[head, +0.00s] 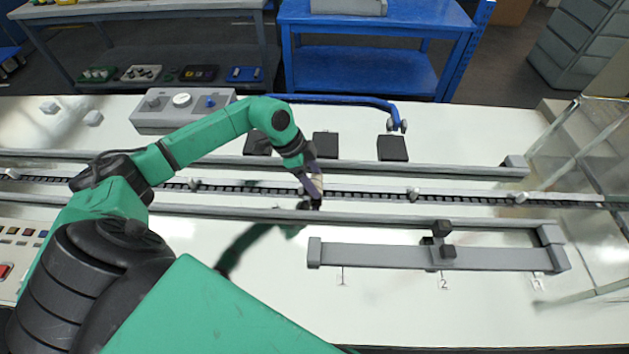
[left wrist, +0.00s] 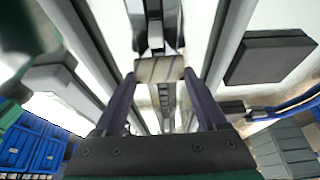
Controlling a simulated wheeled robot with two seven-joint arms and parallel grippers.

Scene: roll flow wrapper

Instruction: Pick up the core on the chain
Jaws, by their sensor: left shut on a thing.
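My left gripper (head: 311,190) reaches down over the chain conveyor (head: 362,196) near the middle of the table. Its two purple fingers are shut on the core (left wrist: 160,69), a small pale, brownish piece that lies crosswise between the fingertips in the left wrist view. In the head view the fingers hide most of the core. The dark chain also shows below the core in the left wrist view (left wrist: 166,100), running between grey rails. I cannot tell whether the core touches the chain. My right gripper is not in view.
Long grey rails (head: 430,172) flank the chain, with small pale lugs (head: 412,193) along it. Black blocks (head: 392,148) stand behind. A grey slide bar (head: 380,256) with a black knob lies front right. Clear panels (head: 590,150) stand at the right.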

